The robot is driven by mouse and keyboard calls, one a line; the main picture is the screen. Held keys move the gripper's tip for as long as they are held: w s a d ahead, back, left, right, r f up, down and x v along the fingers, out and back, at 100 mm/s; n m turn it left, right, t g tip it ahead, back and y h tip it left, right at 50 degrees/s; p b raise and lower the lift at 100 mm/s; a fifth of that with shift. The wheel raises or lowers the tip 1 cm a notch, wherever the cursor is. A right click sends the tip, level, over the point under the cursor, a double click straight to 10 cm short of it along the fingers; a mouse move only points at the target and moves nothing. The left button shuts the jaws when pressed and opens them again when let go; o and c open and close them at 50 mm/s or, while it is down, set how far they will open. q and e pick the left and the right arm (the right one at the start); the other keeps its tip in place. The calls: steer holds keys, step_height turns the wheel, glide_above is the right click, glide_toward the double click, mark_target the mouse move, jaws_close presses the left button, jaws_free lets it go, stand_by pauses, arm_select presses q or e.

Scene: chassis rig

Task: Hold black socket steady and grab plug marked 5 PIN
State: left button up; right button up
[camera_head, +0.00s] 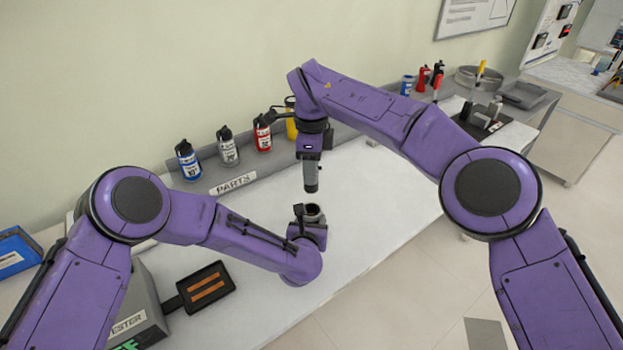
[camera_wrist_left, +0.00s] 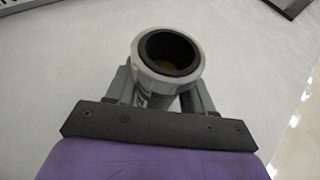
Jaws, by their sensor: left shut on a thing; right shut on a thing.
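My left gripper (camera_head: 306,224) is shut on the socket (camera_head: 314,211), a short cylinder standing open end up above the white table. In the left wrist view the socket (camera_wrist_left: 168,58) shows a pale grey ring around a black inner rim, with a finger on each side. My right gripper (camera_head: 311,160) points down above it, shut on a dark grey cylindrical plug (camera_head: 311,180). The plug hangs over the socket with a clear gap between them. I cannot read any 5 PIN marking on it.
Behind, a grey shelf labelled PARTS (camera_head: 233,184) holds a blue bottle (camera_head: 188,163), a grey bottle (camera_head: 228,149), a red bottle (camera_head: 262,135) and a yellow one (camera_head: 291,122). A tester box (camera_head: 145,305) stands at lower left. The white table (camera_head: 385,205) is clear right of the socket.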

arm_select(q)
steer(key=o, duration=1.3)
